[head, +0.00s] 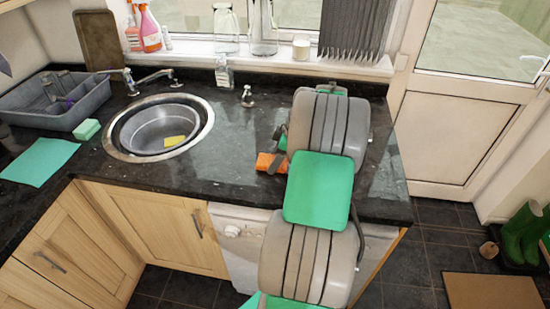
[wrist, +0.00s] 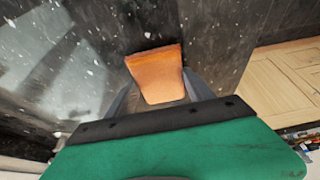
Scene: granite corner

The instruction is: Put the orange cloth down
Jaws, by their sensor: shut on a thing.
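The orange cloth (head: 266,162) shows at the left of my arm in the head view, over the dark granite counter (head: 235,125). In the wrist view the cloth (wrist: 158,75) is between the two fingers of my gripper (wrist: 160,97). My gripper is shut on it. The cloth is close to the counter surface, but I cannot tell whether it touches. In the head view my arm hides part of the counter and most of the gripper (head: 279,163).
A round sink (head: 200,135) with a yellow sponge (head: 174,141) is left of my arm. A grey dish tub (head: 90,110), a green sponge (head: 87,129) and a teal cloth (head: 40,160) lie further left. A soap bottle (head: 223,75) and a small chrome fitting (head: 247,97) stand behind. Counter between sink and gripper is clear.

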